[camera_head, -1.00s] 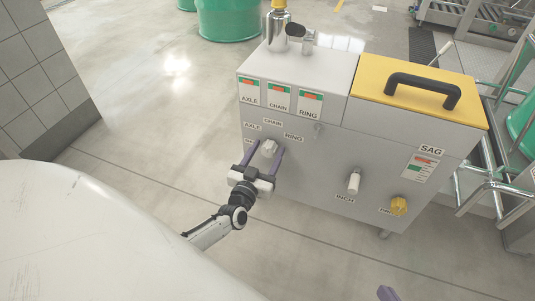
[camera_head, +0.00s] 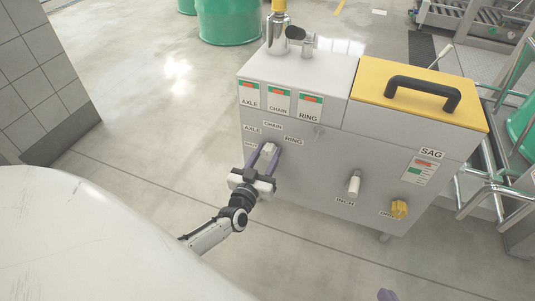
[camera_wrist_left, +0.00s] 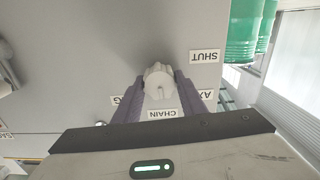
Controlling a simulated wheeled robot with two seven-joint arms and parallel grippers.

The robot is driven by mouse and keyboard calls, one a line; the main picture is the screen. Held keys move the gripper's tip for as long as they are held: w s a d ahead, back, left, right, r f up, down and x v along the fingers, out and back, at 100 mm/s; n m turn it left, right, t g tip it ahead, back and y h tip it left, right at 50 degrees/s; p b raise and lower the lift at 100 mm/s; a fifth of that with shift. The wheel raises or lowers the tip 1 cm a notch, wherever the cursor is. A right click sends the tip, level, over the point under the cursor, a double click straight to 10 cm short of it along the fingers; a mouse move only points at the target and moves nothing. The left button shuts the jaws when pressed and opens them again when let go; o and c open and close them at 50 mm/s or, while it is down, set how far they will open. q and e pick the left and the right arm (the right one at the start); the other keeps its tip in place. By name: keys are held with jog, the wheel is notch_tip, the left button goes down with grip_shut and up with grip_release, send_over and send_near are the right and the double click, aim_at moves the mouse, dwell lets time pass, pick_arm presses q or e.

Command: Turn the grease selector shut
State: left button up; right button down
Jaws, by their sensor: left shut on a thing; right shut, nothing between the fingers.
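The grease selector (camera_head: 269,150) is a pale grey knob on the front of a grey cabinet, ringed by labels AXLE, CHAIN and RING. In the left wrist view the knob (camera_wrist_left: 158,82) sits between my purple fingers, and a SHUT label (camera_wrist_left: 205,56) stands apart from it. My left gripper (camera_head: 263,157) is shut on the knob, one finger on each side. The knob's pointer direction is hard to tell. My right gripper (camera_head: 388,294) shows only as a purple fingertip at the bottom edge, away from the cabinet.
The cabinet (camera_head: 300,185) also carries a white INCH knob (camera_head: 353,186), a yellow knob (camera_head: 400,209) and a yellow lid with a black handle (camera_head: 425,87). A metal bottle (camera_head: 278,35) stands on top. Green drums (camera_head: 228,20) are behind. Floor left of the cabinet is clear.

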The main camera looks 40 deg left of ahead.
pick_arm(q)
jog(key=shift+n, duration=1.2)
jog(key=n, duration=0.2)
jog(key=shift+f+n+b, duration=0.1)
jog(key=shift+n+b, duration=0.2)
jog(key=shift+n, duration=0.1)
jog(key=n, duration=0.2)
jog(key=shift+a+n, duration=0.1)
jog(key=shift+n, duration=0.2)
jog(key=n, duration=0.3)
jog(key=shift+s+b, duration=0.1)
jog(key=shift+b, duration=0.3)
jog(key=shift+f+n, duration=0.1)
jog(key=shift+n, duration=1.9)
pick_arm(e)
jog(key=shift+a+r+t+y, duration=0.3)
jog(key=shift+a+r+y, duration=0.1)
jog(key=shift+r, duration=0.4)
jog(key=shift+f, duration=0.1)
pick_arm(q)
jog(key=o, duration=1)
